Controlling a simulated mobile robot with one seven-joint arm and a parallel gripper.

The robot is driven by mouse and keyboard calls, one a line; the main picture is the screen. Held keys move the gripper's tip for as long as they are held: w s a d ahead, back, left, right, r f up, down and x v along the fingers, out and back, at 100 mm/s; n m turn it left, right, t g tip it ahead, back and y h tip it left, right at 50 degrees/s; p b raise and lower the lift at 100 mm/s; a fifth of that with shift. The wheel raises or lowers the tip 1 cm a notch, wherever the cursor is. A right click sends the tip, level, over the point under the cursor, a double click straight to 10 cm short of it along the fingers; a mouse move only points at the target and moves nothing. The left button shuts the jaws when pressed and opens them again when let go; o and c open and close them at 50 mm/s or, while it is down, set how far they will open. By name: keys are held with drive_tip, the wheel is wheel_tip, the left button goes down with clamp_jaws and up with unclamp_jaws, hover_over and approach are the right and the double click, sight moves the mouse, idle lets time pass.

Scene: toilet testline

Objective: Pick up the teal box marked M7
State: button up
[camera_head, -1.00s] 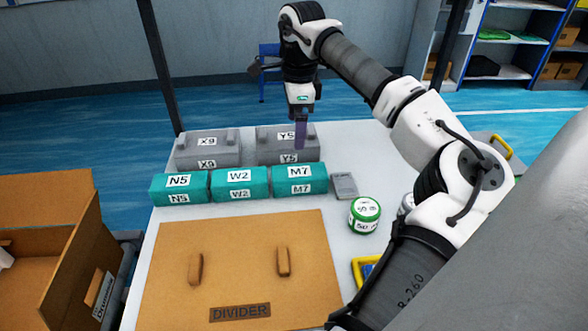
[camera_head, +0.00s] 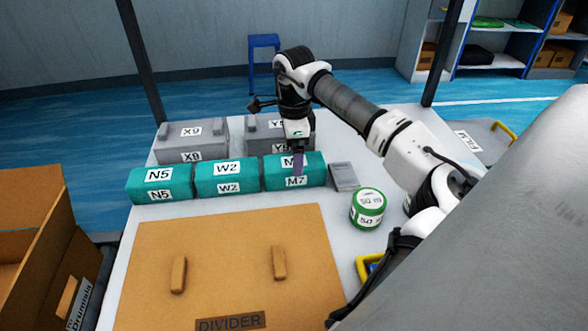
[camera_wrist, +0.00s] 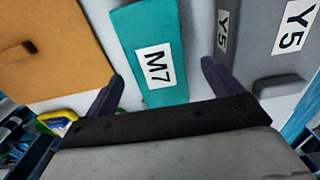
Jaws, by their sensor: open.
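The teal box marked M7 (camera_head: 312,172) lies at the right end of a row of teal boxes on the white table. My gripper (camera_head: 298,170) is over it in the head view and hides part of its top label. In the wrist view the M7 box (camera_wrist: 150,55) lies in the gap between the two open fingers of my gripper (camera_wrist: 163,90), with its M7 label facing the camera. The fingers stand on either side of the box's outline. I cannot tell how far above it they are. The jaws hold nothing.
Teal boxes W2 (camera_head: 227,180) and N5 (camera_head: 160,185) sit to the left. Grey boxes X9 (camera_head: 191,141) and Y5 (camera_head: 262,135) stand behind. A small grey case (camera_head: 343,177) and a green-and-white roll (camera_head: 368,208) are at the right. A brown divider board (camera_head: 225,265) lies in front.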

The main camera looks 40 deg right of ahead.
drive_tip(key=shift+s+a+f+p, duration=0.1)
drive_tip(key=shift+f+p, duration=0.3)
drive_tip(key=shift+f, duration=0.95)
drive_tip(key=shift+a+f+p, duration=0.1)
drive_tip(key=shift+f+p, duration=0.25)
drive_tip(key=shift+f, duration=0.95)
drive_tip(key=shift+d, duration=0.1)
drive_tip(key=c, duration=1.3)
drive_tip(key=shift+o, duration=0.2)
drive_tip(key=shift+r, duration=0.2)
